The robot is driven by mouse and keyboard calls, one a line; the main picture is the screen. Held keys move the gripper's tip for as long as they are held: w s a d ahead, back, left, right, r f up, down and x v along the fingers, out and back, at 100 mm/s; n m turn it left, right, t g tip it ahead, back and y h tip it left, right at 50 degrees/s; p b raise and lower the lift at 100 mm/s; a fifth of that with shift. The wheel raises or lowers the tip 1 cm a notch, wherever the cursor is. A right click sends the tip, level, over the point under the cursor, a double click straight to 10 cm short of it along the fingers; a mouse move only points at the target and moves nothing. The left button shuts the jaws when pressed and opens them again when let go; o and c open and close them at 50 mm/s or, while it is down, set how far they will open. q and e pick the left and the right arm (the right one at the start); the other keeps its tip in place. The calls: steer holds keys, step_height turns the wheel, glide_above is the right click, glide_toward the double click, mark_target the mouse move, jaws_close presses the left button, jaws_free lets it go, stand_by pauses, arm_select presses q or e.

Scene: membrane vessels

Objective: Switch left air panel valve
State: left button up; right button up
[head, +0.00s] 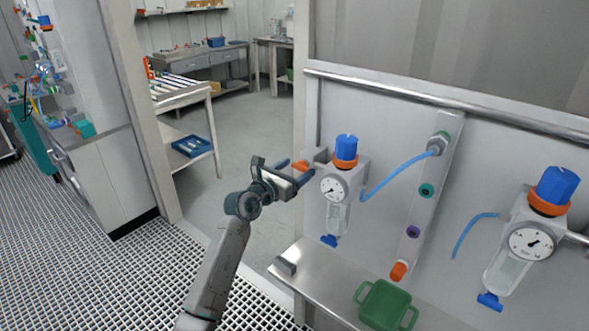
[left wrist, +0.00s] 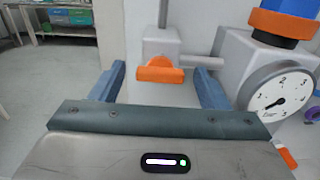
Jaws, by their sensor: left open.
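The left air panel unit carries a blue knob (head: 346,145) with an orange ring, a round gauge (head: 333,188) and a clear bowl. On its left side is an orange valve handle (head: 299,165), which also shows in the left wrist view (left wrist: 160,70). My left gripper (head: 293,175) is open just left of the unit. In the left wrist view its two blue fingers (left wrist: 160,85) stand on either side of the orange handle, apart from it. The right finger is close to the grey regulator body (left wrist: 236,62). My right gripper is not in view.
A second regulator (head: 530,243) hangs on the panel at the right. A blue hose (head: 395,175) runs to a metal strip with coloured ports. A steel shelf (head: 315,285) below holds a green container (head: 386,305). Open floor lies behind the gripper.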

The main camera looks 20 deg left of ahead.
arm_select(q)
steer(key=c, duration=1)
steer(key=shift+r+n+p, duration=0.15)
steer(key=shift+n+p, duration=0.35)
steer(key=shift+p, duration=0.4)
steer(key=shift+o, duration=0.2)
steer(key=n+p, duration=0.7)
steer(key=p, duration=0.3)
steer(key=shift+a+n, duration=0.1)
steer(key=shift+n, duration=0.2)
steer(key=n+p, duration=0.1)
steer(key=n, duration=0.1)
steer(key=shift+n+p, duration=0.3)
steer(key=shift+c, duration=0.2)
steer(key=n, duration=0.4)
steer(key=shift+f+n, duration=0.3)
steer(key=shift+f, duration=0.05)
steer(key=o, duration=1)
